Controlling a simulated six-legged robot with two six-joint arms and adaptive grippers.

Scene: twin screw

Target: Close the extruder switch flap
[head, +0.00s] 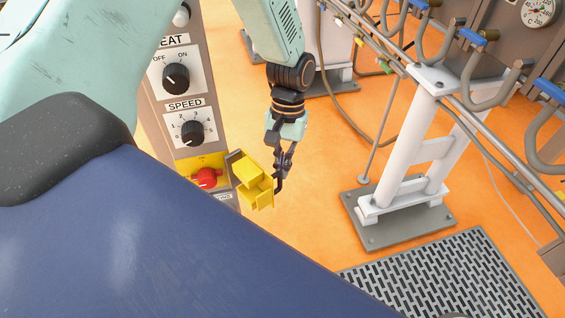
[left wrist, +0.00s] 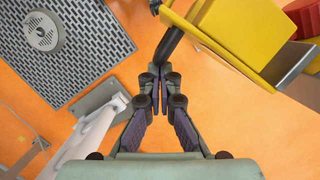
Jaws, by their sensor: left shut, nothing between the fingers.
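The yellow extruder switch flap (head: 252,181) stands open, swung out to the right of the panel's yellow switch plate. The red switch (head: 206,178) is uncovered beside it. My left gripper (head: 280,184) is shut and empty, pointing down just right of the flap's outer side. In the left wrist view, the closed fingertips (left wrist: 160,74) are just below a dark bar (left wrist: 169,44) beside the yellow flap (left wrist: 225,32). I cannot tell whether they touch it. Part of the red switch (left wrist: 306,18) shows at the right edge. My right gripper is not in view.
The grey control panel (head: 150,98) carries a heat knob (head: 176,78) and a speed knob (head: 192,132) above the switch. A white stand (head: 405,160) with pipes is to the right. A floor grate (head: 445,280) lies at lower right. Orange floor is clear right of the flap.

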